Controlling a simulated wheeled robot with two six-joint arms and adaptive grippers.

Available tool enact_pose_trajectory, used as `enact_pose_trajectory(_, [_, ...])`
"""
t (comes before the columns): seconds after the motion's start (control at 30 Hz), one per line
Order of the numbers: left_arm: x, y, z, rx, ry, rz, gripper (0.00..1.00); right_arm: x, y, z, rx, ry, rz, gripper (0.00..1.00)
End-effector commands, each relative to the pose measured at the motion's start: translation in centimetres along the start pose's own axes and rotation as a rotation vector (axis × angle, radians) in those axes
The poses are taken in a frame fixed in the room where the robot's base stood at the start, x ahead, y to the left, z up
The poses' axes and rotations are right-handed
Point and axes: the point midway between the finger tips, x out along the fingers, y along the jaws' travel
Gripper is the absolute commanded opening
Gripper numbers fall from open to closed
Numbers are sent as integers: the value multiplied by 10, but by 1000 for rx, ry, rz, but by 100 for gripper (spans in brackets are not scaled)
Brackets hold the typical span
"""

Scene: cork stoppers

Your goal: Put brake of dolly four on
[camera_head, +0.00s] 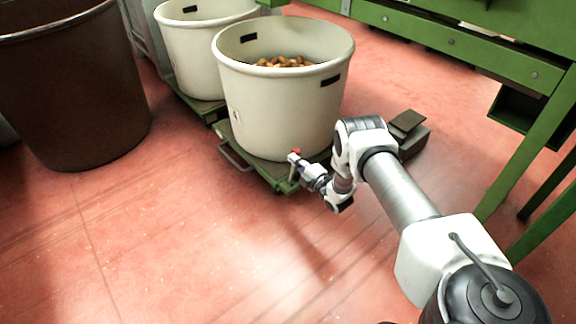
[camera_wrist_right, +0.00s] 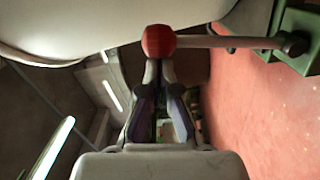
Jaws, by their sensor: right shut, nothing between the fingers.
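A cream tub (camera_head: 275,105) with a small mark, perhaps a 4, on its side stands on a low green dolly (camera_head: 262,173). The dolly's brake lever ends in a red knob (camera_head: 296,151) at its front right. In the right wrist view the red knob (camera_wrist_right: 158,41) sits on a grey rod (camera_wrist_right: 220,42) running right to a dark pivot (camera_wrist_right: 293,43) on green metal. My right gripper (camera_head: 294,160) is shut and empty at the knob; its fingertips (camera_wrist_right: 159,68) show just below the knob. I cannot tell whether they touch it. My left gripper is out of view.
Corks (camera_head: 285,62) lie in the tub. A second cream tub (camera_head: 200,45) stands behind left, and a brown barrel (camera_head: 75,95) at the left. A green metal frame (camera_head: 540,130) stands at the right. A dark box (camera_head: 408,135) is behind my arm. The red floor in front is clear.

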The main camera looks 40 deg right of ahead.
Motion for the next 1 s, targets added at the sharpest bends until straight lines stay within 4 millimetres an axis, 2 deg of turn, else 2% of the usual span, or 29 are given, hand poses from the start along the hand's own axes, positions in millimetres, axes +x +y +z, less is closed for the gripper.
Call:
enact_pose_trajectory(0.2, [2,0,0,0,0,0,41,1,1,22,150,-1,-7,0])
enact_pose_trajectory(0.4, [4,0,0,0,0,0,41,1,1,33,150,0,-9,0])
enact_pose_trajectory(1.0, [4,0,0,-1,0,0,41,2,3,42,147,-9,-2,0])
